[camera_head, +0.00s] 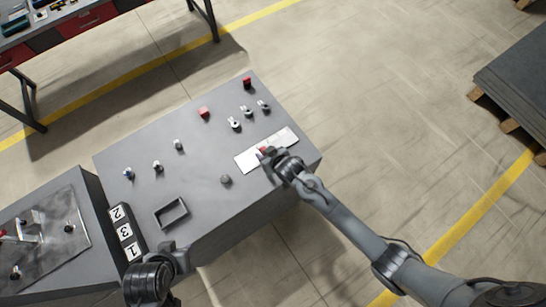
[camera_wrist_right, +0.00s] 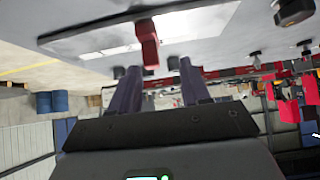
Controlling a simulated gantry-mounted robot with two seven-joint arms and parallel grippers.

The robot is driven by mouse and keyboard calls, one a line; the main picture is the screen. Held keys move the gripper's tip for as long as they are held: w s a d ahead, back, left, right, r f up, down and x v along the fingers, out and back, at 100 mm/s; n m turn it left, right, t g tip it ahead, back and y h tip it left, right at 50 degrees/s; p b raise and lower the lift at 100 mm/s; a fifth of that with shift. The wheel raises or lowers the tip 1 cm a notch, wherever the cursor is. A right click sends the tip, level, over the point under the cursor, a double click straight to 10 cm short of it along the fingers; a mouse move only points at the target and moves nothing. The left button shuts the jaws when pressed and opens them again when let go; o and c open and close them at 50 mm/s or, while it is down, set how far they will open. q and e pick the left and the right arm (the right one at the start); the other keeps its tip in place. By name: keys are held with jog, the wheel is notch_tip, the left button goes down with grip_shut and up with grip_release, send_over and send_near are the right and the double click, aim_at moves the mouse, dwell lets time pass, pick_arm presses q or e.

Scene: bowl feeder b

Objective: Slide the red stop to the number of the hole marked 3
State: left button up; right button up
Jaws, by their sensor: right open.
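The red stop (camera_head: 263,150) sits on a white scale strip (camera_head: 285,137) on the grey panel top. My right gripper (camera_head: 268,156) is at the stop, over the near side of the strip. In the right wrist view, the red stop (camera_wrist_right: 147,42) stands in front of the open gripper (camera_wrist_right: 158,68), near the left finger; no grip on it shows. Number plates 2, 3 and 1 (camera_head: 125,232) line the panel's left edge, with 3 in the middle. My left gripper (camera_head: 178,260) is near the panel's front edge; its jaws are unclear.
The panel (camera_head: 215,165) carries several knobs and switches, a red button (camera_head: 203,112) and an empty dark rectangular tray (camera_head: 172,213). A lower grey unit (camera_head: 50,235) with a metal plate adjoins at left.

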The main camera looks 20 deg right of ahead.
jog(key=v, duration=0.6)
jog(key=shift+s+r, duration=0.25)
jog(key=shift+s, duration=0.05)
jog(key=shift+d+n, duration=0.1)
jog(key=shift+n, duration=0.2)
